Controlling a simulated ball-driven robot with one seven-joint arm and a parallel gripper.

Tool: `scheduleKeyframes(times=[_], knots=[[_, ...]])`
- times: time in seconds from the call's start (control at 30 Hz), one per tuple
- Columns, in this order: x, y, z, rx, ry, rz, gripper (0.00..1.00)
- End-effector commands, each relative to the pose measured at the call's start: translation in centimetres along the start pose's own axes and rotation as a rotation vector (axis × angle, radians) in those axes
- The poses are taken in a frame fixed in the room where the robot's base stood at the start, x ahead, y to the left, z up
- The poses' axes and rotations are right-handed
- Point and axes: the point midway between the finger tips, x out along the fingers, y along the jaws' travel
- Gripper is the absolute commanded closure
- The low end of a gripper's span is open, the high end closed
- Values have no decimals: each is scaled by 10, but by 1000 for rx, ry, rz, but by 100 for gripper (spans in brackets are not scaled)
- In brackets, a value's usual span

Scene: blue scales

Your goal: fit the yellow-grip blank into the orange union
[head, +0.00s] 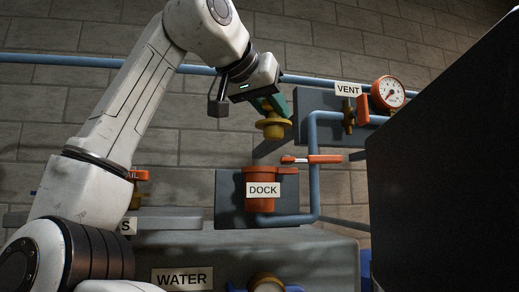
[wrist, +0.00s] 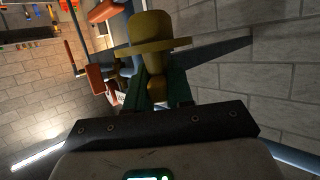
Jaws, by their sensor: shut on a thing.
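My gripper (head: 272,104) is shut on the yellow-grip blank (head: 273,125) and holds it in the air in the head view. The blank has a wide flange with a narrower plug end below it. In the wrist view the blank (wrist: 152,42) sticks out beyond my green fingers (wrist: 158,92). The orange union (head: 259,190), labelled DOCK, stands upright on the blue pipe in the head view. The blank is above the union and slightly to its right in the picture, clearly apart from it. The inside of the union is hidden.
A red-handled valve (head: 312,159) sits on the pipe right of the union. A VENT label (head: 348,89), a brass valve (head: 349,115) and a gauge (head: 388,93) are at upper right. A large dark box (head: 450,160) fills the right side. A WATER label (head: 182,279) is in front.

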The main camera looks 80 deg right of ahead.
Motion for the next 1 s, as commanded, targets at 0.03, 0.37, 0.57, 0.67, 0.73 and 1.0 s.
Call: scheduleKeyframes(times=[0.03,0.37,0.57,0.67,0.73,1.0], knots=[[5,-7,14,-3,2,0,100],[10,-25,30,0,2,0,100],[17,-31,51,1,3,-1,100],[21,-31,61,1,3,-1,100],[23,-31,65,1,3,-1,100],[22,-30,63,1,3,-1,100]])
